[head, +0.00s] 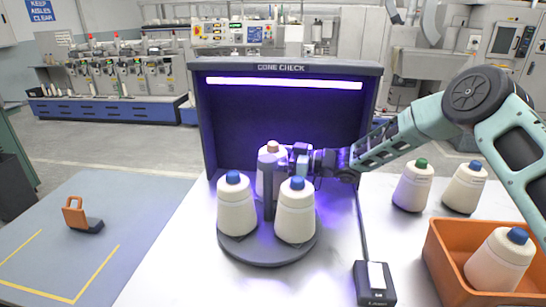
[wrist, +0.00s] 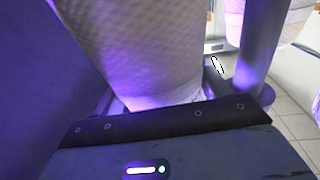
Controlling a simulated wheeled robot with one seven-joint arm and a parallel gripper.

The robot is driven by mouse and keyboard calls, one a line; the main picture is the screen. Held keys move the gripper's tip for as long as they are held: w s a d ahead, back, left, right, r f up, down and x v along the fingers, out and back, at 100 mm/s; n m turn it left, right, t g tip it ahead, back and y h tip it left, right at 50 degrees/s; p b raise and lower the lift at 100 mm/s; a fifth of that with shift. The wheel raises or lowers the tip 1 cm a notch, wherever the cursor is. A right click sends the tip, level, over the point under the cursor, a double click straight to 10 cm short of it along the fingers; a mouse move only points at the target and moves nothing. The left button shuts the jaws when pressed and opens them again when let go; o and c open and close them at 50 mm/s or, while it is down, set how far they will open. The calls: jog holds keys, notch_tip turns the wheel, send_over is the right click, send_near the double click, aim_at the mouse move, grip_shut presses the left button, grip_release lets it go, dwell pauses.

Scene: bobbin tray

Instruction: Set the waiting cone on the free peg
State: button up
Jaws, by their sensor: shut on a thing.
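A cream cone with a brown tip (head: 272,147) stands upright at the back of the round dark tray (head: 268,256), inside the lit booth. My gripper (head: 270,180) reaches in from the right and is shut on this cone. In the wrist view the cone (wrist: 140,50) fills the middle, close to the camera. Two blue-tipped cones, one at left (head: 236,208) and one at right (head: 295,214), stand upright on the front of the tray. The free peg is not clearly visible. The held cone's base is hidden, so I cannot tell whether it sits on a peg.
The booth wall (head: 205,130) rises close behind and beside the tray. A green-tipped cone (head: 413,188) and a blue-tipped cone (head: 465,190) stand at right. An orange crate (head: 446,262) holds another cone. A small black device (head: 373,290) lies at the front.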

jog(key=shift+f+b, duration=0.65)
jog(key=shift+f, duration=0.25)
jog(key=o, duration=1.6)
jog(key=shift+o, duration=0.2)
jog(key=shift+d, duration=0.15)
jog(key=b+v, duration=0.3)
jog(key=v, duration=1.4)
jog(key=shift+s, duration=0.15)
